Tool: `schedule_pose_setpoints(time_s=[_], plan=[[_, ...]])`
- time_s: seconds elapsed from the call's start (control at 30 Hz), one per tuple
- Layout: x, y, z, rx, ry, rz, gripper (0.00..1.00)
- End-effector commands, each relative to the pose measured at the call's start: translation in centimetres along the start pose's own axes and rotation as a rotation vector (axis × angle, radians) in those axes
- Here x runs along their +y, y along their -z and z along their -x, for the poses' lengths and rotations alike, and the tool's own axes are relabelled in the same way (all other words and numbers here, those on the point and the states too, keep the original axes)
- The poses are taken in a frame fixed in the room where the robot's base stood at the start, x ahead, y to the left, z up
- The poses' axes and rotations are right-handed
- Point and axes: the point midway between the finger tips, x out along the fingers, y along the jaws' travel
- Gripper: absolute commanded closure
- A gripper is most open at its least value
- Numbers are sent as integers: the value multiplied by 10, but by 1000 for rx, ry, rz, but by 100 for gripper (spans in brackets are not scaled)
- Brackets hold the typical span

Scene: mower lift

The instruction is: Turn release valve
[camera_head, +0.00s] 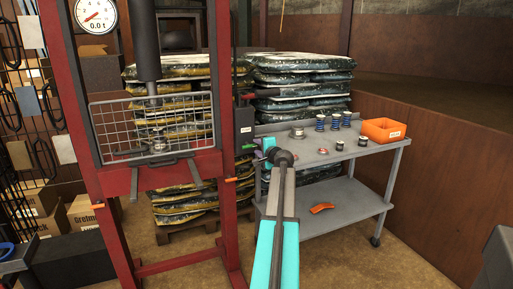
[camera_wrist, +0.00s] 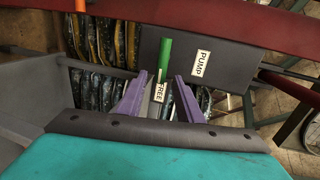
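The release valve shows in the wrist view as a green-tipped lever (camera_wrist: 164,58) beside a "FREE" label (camera_wrist: 159,93). It is next to a dark box with a "PUMP" label (camera_wrist: 202,63). My gripper (camera_wrist: 160,78) is open, its two purple fingers on either side of the lever, with gaps visible on both sides. I cannot tell how deep the lever sits between them. In the head view, my gripper (camera_head: 262,151) is at the right post of the red press (camera_head: 223,95), just below the dark pump box (camera_head: 244,123). My wrist partly hides the valve there.
A grey cart (camera_head: 331,156) stands right of my arm, with springs, small parts and an orange bin (camera_head: 383,130). An orange tool (camera_head: 321,208) lies on its lower shelf. Stacked bags (camera_head: 300,75) stand behind. A wire guard (camera_head: 153,128) fronts the press, and its gauge (camera_head: 95,15) reads 0.0 t.

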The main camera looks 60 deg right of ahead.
Motion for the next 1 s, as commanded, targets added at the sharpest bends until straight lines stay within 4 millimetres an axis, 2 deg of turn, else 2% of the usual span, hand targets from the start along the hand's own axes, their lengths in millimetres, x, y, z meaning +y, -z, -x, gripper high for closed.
schedule_pose_setpoints(time_s=[0.03,0.7,1.0], plan=[[0,0,8,1,1,0,68],[0,0,81,1,1,0,68],[0,1,99,1,1,0,68]])
